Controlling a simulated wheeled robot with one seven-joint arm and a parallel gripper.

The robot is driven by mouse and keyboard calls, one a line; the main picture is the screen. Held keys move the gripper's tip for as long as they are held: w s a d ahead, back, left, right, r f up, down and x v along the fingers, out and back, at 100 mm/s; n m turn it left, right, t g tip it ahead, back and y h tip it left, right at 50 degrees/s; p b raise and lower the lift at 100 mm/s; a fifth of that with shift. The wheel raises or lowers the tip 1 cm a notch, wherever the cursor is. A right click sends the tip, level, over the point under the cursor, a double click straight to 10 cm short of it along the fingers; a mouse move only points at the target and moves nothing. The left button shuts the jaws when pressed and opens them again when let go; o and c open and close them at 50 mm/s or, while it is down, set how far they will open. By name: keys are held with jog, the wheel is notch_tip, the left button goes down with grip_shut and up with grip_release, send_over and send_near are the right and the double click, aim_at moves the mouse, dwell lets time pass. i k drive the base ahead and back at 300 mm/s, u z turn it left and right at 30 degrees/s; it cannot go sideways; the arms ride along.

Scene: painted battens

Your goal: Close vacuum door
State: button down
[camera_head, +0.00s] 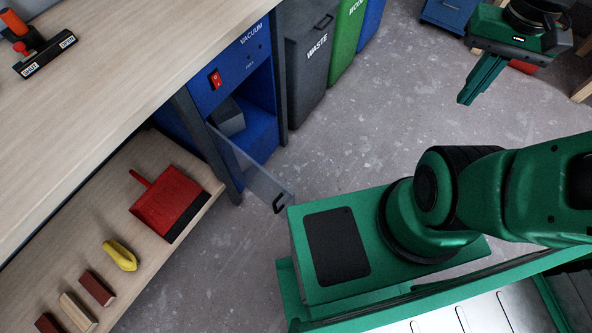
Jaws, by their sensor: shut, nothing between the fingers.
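The blue vacuum cabinet (262,123), labelled VACUUM, stands under the end of the workbench. Its clear door (250,172) stands open, swung out over the floor, with a black handle (279,203) at its outer end. A dark grey box-like thing (228,117) sits inside the open compartment. My gripper (464,98) is at the upper right over the floor, shut and empty. It is well apart from the door and its handle.
A wooden workbench (130,60) fills the upper left. A lower shelf holds a red dustpan (166,198), a yellow object (120,255) and several small blocks. A grey waste bin (303,75) and green bin (346,40) stand beside the cabinet. Open floor (390,120) lies between door and gripper.

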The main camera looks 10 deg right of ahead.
aim_at(269, 191)
jog(key=z, duration=1.55)
jog(key=k, duration=1.5)
jog(key=u, duration=1.75)
